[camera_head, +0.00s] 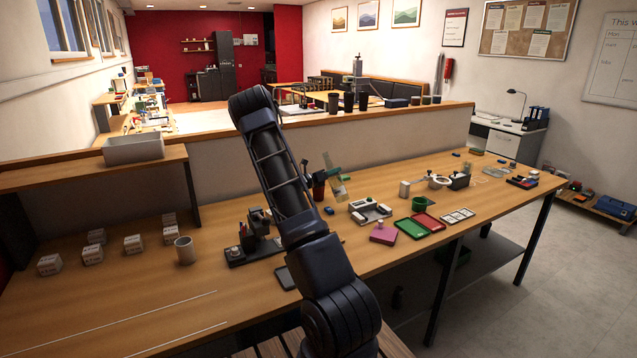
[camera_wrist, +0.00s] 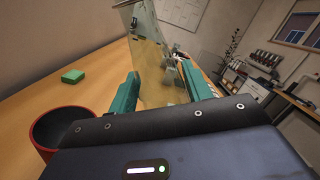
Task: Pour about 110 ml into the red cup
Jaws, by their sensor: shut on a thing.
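My gripper (camera_head: 336,170) is over the middle of the long bench, its teal fingers (camera_wrist: 160,78) shut on a clear container. The container (camera_head: 338,190) looks tilted in the head view. In the wrist view the clear container (camera_wrist: 151,50) stands between both fingers, with a yellowish tint; I cannot tell its liquid level. The red cup (camera_head: 319,192) stands on the bench just left of the container in the head view. In the wrist view the red cup (camera_wrist: 47,148) is at the lower left, partly hidden by my gripper body, its inside dark. No stream of liquid is visible.
A small green block (camera_wrist: 73,76) lies on the bench beyond the cup. A black holder (camera_head: 250,250), a grey mug (camera_head: 185,250) and several white boxes stand to the left. A white device (camera_head: 369,211), pink block (camera_head: 383,233) and green tray (camera_head: 411,228) lie to the right.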

